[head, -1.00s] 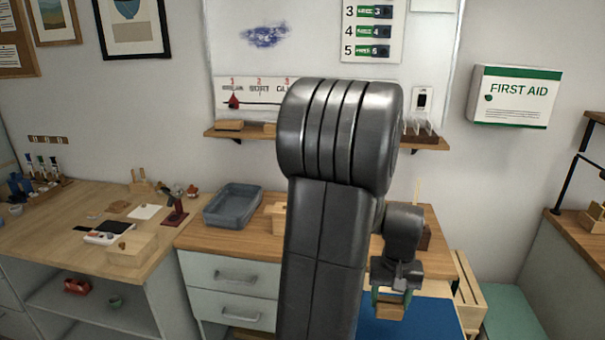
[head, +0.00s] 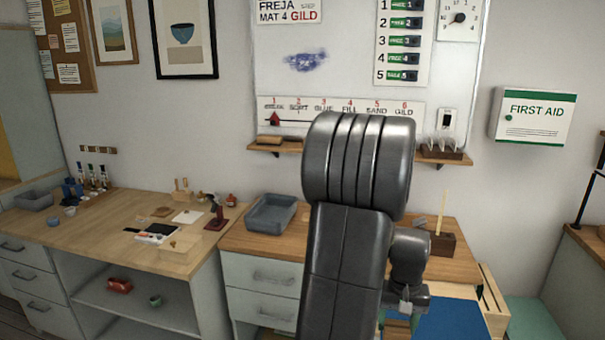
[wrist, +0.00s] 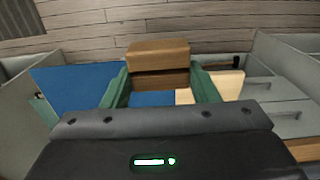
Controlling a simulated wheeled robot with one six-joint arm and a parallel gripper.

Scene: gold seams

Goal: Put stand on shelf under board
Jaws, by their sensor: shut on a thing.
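My gripper (wrist: 158,88) is shut on a small brown wooden stand (wrist: 158,55), held between its green fingers in the wrist view. In the head view my gripper (head: 400,322) is low, near the bottom edge, in front of the worktop's right part. The stand is mostly hidden or cut off there. The wooden shelf (head: 290,151) runs along the wall under the whiteboard (head: 345,75). My arm hides the shelf's middle.
On the shelf are a wooden eraser-like block (head: 269,140) at left and a dark holder (head: 441,153) at right.

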